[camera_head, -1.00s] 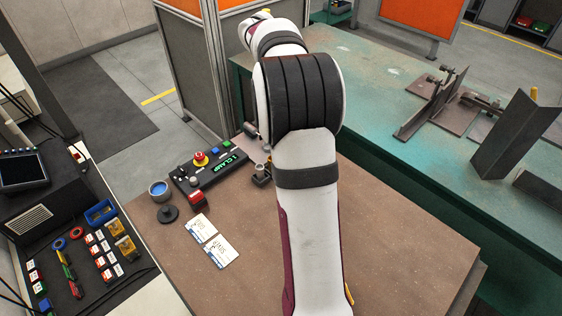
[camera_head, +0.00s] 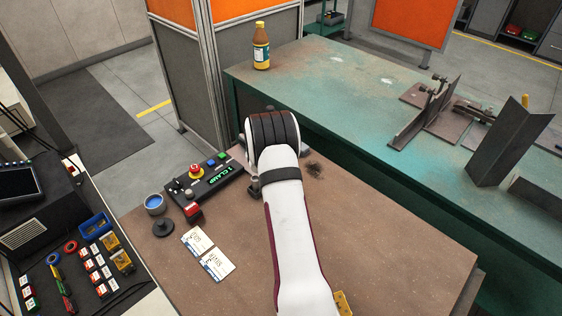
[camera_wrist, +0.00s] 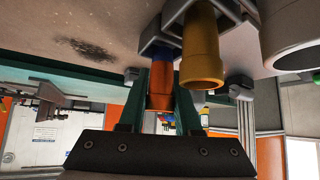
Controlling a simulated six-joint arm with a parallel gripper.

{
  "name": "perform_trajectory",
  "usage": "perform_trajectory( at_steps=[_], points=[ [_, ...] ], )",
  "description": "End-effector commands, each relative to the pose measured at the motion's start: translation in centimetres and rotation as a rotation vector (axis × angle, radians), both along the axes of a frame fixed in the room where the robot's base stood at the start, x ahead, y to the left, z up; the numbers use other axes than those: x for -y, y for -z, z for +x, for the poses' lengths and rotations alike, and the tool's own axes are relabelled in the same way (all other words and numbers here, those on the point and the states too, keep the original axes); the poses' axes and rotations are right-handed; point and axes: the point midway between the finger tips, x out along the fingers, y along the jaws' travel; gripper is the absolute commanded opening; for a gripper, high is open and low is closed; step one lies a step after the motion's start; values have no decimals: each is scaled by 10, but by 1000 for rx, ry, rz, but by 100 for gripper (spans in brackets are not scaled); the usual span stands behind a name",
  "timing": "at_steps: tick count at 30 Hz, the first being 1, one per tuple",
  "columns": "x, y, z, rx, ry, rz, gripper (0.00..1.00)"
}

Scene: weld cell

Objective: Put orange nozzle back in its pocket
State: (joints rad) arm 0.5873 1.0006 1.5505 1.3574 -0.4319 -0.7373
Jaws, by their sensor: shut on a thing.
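In the wrist view the orange nozzle (camera_wrist: 161,88) is between the green fingers of my gripper (camera_wrist: 163,94), which is shut on it. A blue piece shows just beyond the nozzle; I cannot tell whether the two are joined. A larger yellow nozzle (camera_wrist: 202,58) is close beside it on the right, by a grey bracket (camera_wrist: 168,18). The brown table surface fills the top of this view. I cannot tell whether the orange nozzle is in a pocket. In the head view my arm hides the gripper and nozzle.
A black control box (camera_head: 208,183) with an emergency stop, a blue cup (camera_head: 155,204) and two white cards (camera_head: 217,264) are left of my arm. A bottle (camera_head: 261,46) stands on the green bench (camera_head: 335,75).

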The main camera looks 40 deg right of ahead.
Motion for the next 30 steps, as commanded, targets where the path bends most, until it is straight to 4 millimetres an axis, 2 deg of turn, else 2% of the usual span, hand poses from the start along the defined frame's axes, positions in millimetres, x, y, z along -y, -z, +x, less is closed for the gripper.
perform_trajectory(
  at_steps=[2, 16, 17, 21, 30],
  points=[
    [0, 8, 0, 0, -1, -1, 0],
    [0, 15, 0, 1, 0, -2, 0],
    [0, 15, 0, 1, 0, -3, 36],
    [0, 15, 0, 1, 0, -3, 61],
    [0, 14, 0, 1, 0, -3, 62]
  ],
)
